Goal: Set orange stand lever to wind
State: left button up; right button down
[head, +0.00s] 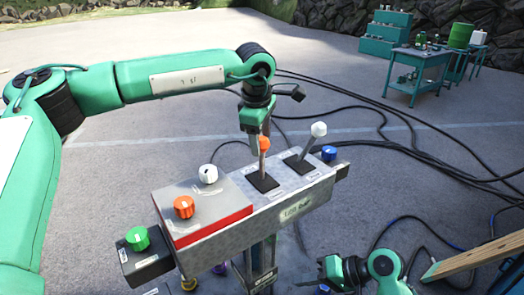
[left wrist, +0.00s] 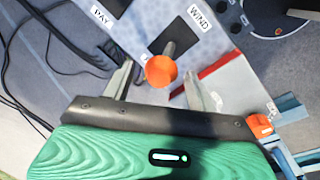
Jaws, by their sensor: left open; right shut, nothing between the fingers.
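The orange-knobbed lever (head: 263,143) stands up from a dark slot plate on top of the grey control box (head: 290,213). My left gripper (head: 259,128) is over it from above. In the left wrist view the orange knob (left wrist: 161,70) lies between the two spread fingers of my open left gripper (left wrist: 157,85), with a gap on each side. A "WIND" label (left wrist: 200,20) and a "PAY" label (left wrist: 102,15) are on the box top near the slots. I cannot tell which setting the lever is at. My right gripper (head: 330,268) is low at the right, shut and empty.
A white-knobbed lever (head: 318,130) stands close right of the orange one. Black cables (head: 390,135) lie on the ground. A green workbench (head: 418,60) stands far right.

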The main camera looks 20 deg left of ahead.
aim_at(262, 159)
pick_arm(q)
jog(key=shift+w+f, duration=0.2)
jog(key=shift+f, duration=0.95)
